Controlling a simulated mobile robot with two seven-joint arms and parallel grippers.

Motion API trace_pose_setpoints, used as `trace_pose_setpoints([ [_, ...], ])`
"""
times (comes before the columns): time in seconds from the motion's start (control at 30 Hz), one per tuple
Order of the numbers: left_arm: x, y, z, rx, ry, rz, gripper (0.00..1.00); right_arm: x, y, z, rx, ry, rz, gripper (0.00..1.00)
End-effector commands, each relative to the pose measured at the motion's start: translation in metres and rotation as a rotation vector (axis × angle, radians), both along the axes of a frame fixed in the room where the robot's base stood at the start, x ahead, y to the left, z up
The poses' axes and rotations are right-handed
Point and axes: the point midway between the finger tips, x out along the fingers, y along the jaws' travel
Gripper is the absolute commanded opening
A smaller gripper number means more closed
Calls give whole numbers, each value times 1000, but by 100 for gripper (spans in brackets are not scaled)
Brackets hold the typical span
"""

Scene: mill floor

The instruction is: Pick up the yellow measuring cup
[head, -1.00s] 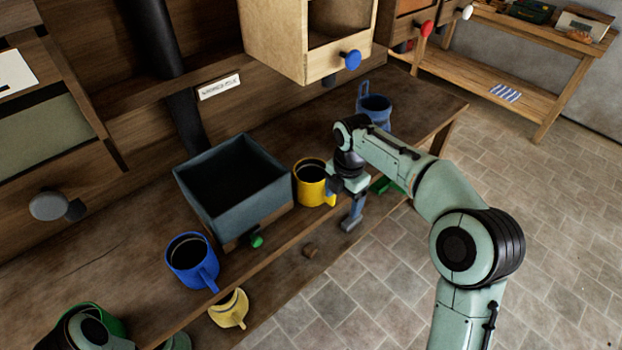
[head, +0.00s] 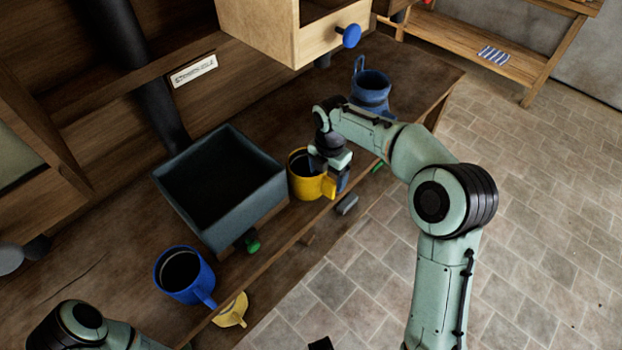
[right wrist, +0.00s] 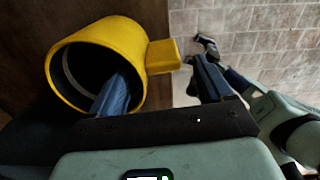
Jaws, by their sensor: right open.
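The yellow cup (head: 298,187) stands upright near the front edge of the workbench, just right of a grey-blue bin, its handle toward the front right. My right gripper (head: 329,176) is open at the cup's right side, partly covering its rim. In the right wrist view the cup (right wrist: 62,78) is seen from above, and the open right gripper (right wrist: 160,76) has one finger over or within its mouth and the other outside, beyond the handle. Contact cannot be told. My left arm shows at the lower left of the head view; its gripper is not visible.
The grey-blue bin (head: 262,192) stands close left of the cup. A blue mug (head: 190,279) is at the front left, with a pale yellow item (head: 233,312) beside it, lower down. A blue jug (head: 370,92) stands behind. An open wooden drawer (head: 270,38) overhangs the bench.

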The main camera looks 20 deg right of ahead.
Motion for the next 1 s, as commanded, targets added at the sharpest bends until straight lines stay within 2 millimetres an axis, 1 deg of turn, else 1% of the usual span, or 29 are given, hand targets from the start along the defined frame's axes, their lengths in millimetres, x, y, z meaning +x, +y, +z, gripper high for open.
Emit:
trace_pose_setpoints([
  [0.13,0,0,-1,0,0,0,43,-1,-2,-13,0,3,-1,79],
  [0.3,-1,0,-4,0,1,0,43,-1,-4,-39,0,4,0,79],
  [0.4,-2,0,-5,0,1,0,43,-1,-4,-50,0,2,0,79],
  [0.5,-2,0,-5,-1,2,-1,43,0,-4,-53,0,-1,-1,79],
  [0.67,-2,0,-5,0,1,0,43,0,-4,-53,0,-1,-1,79],
  [0.7,-2,0,-5,0,1,0,43,0,-4,-53,0,-1,-1,76],
  [0.73,-2,0,-5,0,1,0,43,0,-4,-53,0,-1,-1,66],
  [0.77,-2,0,-5,0,1,0,43,0,-4,-53,0,-1,-1,56],
  [0.8,-2,0,-5,0,1,0,43,0,-4,-53,0,-1,-1,43],
  [0.87,-2,0,-5,0,1,0,43,0,-4,-53,0,-1,-1,24],
  [0.9,-2,0,-5,0,1,0,43,0,-4,-53,0,-1,-1,11],
  [0.93,-2,0,-5,0,1,0,43,0,-4,-53,0,-1,-1,1],
  [1.0,-2,0,-5,0,1,0,43,0,-4,-53,1,-2,-1,0],
])
